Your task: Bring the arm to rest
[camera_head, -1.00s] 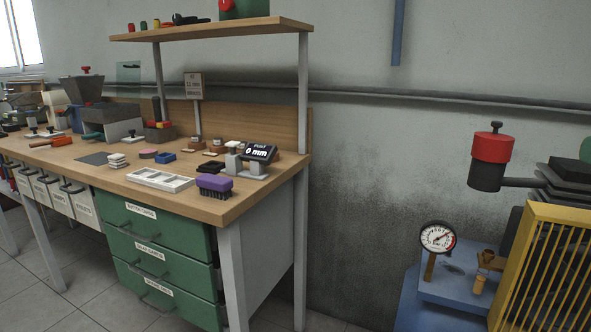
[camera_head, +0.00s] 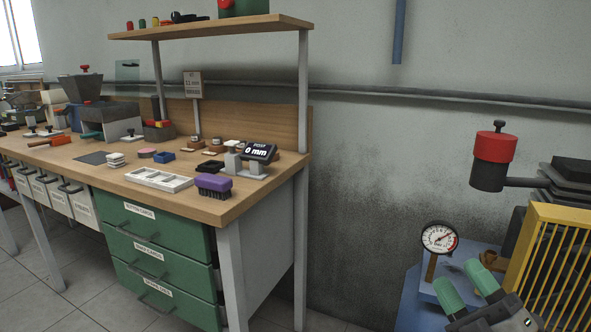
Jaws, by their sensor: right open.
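My right gripper (camera_head: 466,284) is in the lower right corner, with two green-tipped fingers spread apart and nothing between them. It is in front of the blue machine base (camera_head: 411,304) and hides part of it. It is just below and right of the pressure gauge (camera_head: 439,238); I cannot tell whether it touches anything. My left gripper is not in view.
A yellow guard (camera_head: 571,213) stands close to the right of the gripper. A red and black cylinder (camera_head: 494,160) sticks out above. A wooden workbench (camera_head: 222,211) with green drawers and small items, such as a purple brush (camera_head: 214,183), stands at left.

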